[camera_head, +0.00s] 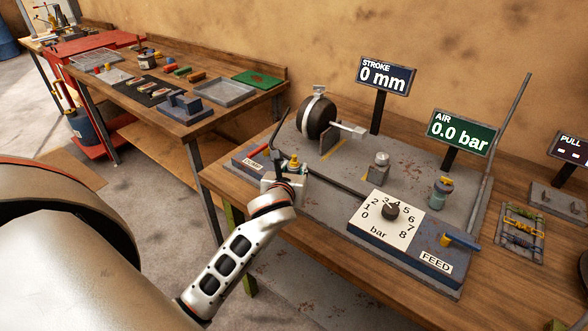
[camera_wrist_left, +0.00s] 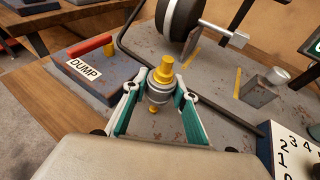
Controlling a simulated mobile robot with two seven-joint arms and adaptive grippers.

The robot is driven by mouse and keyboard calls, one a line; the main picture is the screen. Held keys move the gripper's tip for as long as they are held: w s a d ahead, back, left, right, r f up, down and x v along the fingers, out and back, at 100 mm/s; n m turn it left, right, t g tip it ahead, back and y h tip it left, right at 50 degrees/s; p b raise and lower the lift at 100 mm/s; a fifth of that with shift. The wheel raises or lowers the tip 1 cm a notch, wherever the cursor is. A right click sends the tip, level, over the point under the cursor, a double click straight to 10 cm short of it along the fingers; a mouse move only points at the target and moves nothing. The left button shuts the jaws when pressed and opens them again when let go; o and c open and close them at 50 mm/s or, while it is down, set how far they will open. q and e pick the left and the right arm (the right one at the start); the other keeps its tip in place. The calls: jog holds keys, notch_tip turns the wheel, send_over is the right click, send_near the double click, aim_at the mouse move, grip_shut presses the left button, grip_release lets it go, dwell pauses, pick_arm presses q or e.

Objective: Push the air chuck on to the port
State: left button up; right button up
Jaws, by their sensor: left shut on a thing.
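My left gripper (camera_wrist_left: 159,96) is shut on the air chuck (camera_wrist_left: 161,77), a grey ribbed fitting with a yellow stepped top. The chuck stands about upright between the teal finger pads. In the head view my left gripper (camera_head: 284,176) is over the left part of the grey rig plate, near the DUMP block, with the yellow of the chuck (camera_head: 294,161) showing. A grey block with a round silver fitting (camera_head: 379,160) stands to the right, apart from the chuck. I cannot tell whether that is the port. My right gripper is out of view.
A black drum with a white band (camera_head: 316,112) and rod stands behind. A dark hose or rod (camera_wrist_left: 200,95) runs beside the chuck. The DUMP block (camera_wrist_left: 85,70) has a red lever. The FEED block with bar dial (camera_head: 390,212) is front right. Displays read 0 mm and 0.0 bar.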

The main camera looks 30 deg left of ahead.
pick_arm(q)
jog(key=shift+f+b, duration=0.45)
jog(key=shift+f, duration=0.75)
jog(key=o, duration=1.3)
jog(key=shift+o, duration=0.2)
